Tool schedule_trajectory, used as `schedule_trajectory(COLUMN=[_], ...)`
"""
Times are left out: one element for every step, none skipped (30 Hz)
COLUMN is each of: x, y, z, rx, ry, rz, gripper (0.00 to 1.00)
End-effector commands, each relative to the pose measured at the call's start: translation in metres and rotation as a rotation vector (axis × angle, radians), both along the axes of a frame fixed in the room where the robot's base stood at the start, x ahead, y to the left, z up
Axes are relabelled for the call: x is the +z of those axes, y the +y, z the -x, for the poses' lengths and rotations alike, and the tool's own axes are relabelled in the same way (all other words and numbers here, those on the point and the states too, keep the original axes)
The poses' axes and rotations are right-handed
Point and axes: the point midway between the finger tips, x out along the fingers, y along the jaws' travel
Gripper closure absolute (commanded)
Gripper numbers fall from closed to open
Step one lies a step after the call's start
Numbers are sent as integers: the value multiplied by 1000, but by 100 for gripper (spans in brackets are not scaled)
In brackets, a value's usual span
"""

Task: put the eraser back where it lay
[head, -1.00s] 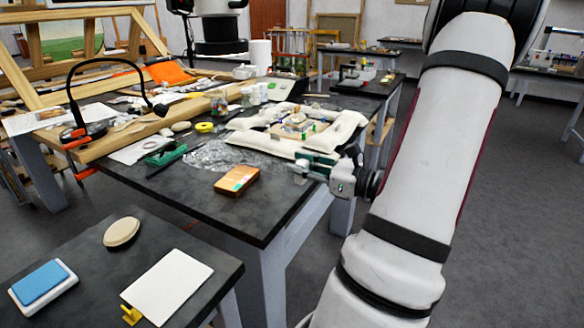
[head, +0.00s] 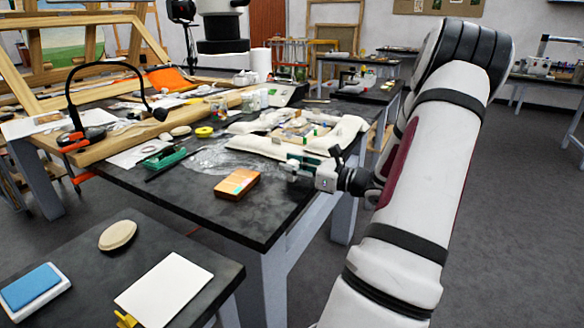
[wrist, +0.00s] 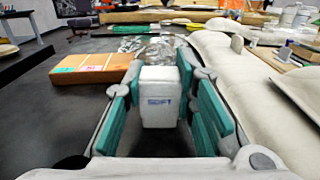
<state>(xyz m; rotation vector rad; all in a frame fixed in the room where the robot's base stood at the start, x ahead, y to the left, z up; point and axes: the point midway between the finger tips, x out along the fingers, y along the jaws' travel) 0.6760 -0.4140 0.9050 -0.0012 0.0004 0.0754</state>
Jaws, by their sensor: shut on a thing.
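The eraser (wrist: 158,97) is a white block with blue lettering. In the wrist view it stands upright between the green-padded fingers of my gripper (wrist: 158,78), which is shut on it. In the head view my gripper (head: 304,164) is over the right edge of the dark worktable (head: 200,215), just in front of the cream padding. The eraser is too small to make out there. Whether its underside touches the table cannot be told.
An orange box (head: 237,184) lies left of my gripper. Crumpled clear film (head: 215,158) lies beyond it. Cream padded rolls (head: 262,145) surround a fragment behind my gripper. The dark tabletop in front of the orange box is clear.

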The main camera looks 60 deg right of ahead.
Motion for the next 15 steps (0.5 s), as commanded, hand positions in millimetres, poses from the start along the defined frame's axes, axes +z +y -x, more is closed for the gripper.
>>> schedule_trajectory(x=[1, 1, 1, 1, 1, -1, -1, -2, -1, -1, -1, -1, -1, -1, -1], y=[0, 0, 0, 0, 0, 0, 0, 0, 0, 0, 0, 0, 0, 0, 0], z=[0, 0, 0, 0, 0, 0, 0, 0, 0, 0, 0, 0, 0, 0, 0], rx=[0, 0, 0, 0, 0, 0, 0, 0, 0, 0, 0, 0, 0, 0, 0], ry=[0, 0, 0, 0, 0, -1, -1, -1, -1, -1, -1, -1, -1, -1, -1], rz=[1, 1, 1, 1, 1, 1, 1, 1, 1, 1, 1, 1, 1, 1, 1], gripper=[100, 100, 100, 100, 100, 100, 100, 73, 64, 57, 55, 55, 55, 55, 55])
